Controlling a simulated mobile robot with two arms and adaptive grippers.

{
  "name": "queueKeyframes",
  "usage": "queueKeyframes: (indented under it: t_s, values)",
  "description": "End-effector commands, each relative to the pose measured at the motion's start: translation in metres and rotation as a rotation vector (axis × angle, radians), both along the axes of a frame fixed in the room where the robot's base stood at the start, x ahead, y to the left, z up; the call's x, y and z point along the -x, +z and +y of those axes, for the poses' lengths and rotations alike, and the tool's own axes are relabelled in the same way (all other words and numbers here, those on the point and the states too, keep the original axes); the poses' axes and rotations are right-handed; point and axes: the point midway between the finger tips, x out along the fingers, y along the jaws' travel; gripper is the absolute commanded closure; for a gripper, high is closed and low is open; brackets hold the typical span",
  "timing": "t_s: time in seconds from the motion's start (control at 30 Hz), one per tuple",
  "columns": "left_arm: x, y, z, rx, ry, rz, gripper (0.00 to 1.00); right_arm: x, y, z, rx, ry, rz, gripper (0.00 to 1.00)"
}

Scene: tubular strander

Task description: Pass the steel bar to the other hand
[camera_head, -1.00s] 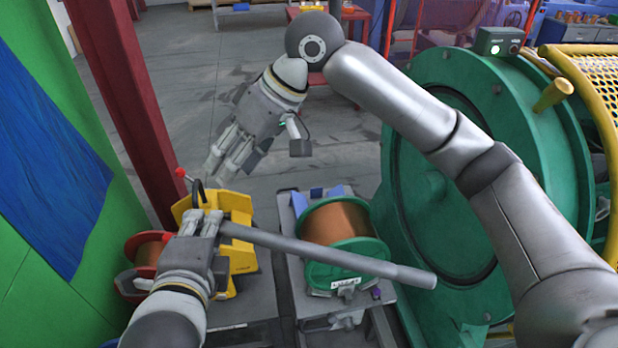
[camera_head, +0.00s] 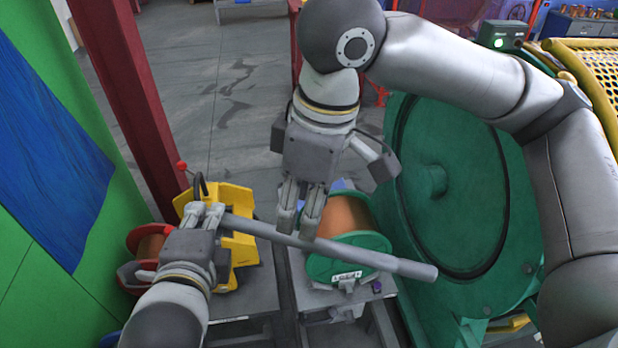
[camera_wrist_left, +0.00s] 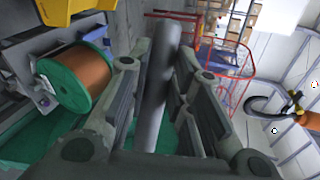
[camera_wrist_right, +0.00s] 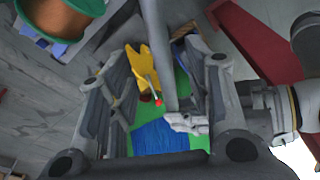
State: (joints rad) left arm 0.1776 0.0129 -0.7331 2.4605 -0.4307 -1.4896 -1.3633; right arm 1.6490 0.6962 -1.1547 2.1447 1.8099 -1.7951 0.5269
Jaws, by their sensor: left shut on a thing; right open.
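The steel bar (camera_head: 380,261) is a long grey rod, held slanting down to the right in the head view. My left gripper (camera_head: 208,215) is shut on its left end. In the left wrist view the bar (camera_wrist_left: 158,85) runs up between the left fingers (camera_wrist_left: 160,110). My right gripper (camera_head: 298,230) is open, pointing down at the bar's middle. In the right wrist view the bar (camera_wrist_right: 158,70) shows between the open right fingers (camera_wrist_right: 155,90), with the left gripper (camera_wrist_right: 188,122) beyond. Whether the right fingers touch the bar cannot be told.
A copper spool with green flanges (camera_head: 347,256) stands on a grey stand below the bar. A yellow device (camera_head: 238,195) and a red-flanged spool (camera_head: 150,243) are at the left. A large green machine disc (camera_head: 450,190) stands close at the right. A red post (camera_head: 130,90) rises at the left.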

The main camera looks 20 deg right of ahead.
Motion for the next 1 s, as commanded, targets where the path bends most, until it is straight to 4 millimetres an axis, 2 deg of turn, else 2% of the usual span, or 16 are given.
queueKeyframes:
  t_s: [0.1, 0.3, 0.5, 0.77, 1.0]
  values:
    - [0.000, 0.002, 0.000, 0.005, 0.000, -0.004, 1.00, -0.001, -0.024, 0.003, 0.001, 0.001, 0.004, 0.54]
    - [0.000, 0.002, 0.000, 0.005, 0.000, -0.004, 1.00, -0.004, -0.052, 0.007, 0.000, 0.000, 0.001, 0.54]
    - [0.000, 0.002, 0.000, 0.005, 0.000, -0.004, 1.00, -0.005, -0.064, 0.008, -0.001, 0.000, 0.001, 0.54]
    - [0.000, 0.002, 0.000, 0.005, 0.000, -0.004, 1.00, -0.006, -0.065, 0.008, -0.001, 0.000, -0.001, 0.54]
    - [0.000, 0.002, 0.000, 0.005, 0.000, -0.004, 1.00, -0.006, -0.065, 0.008, -0.002, 0.000, -0.001, 0.82]
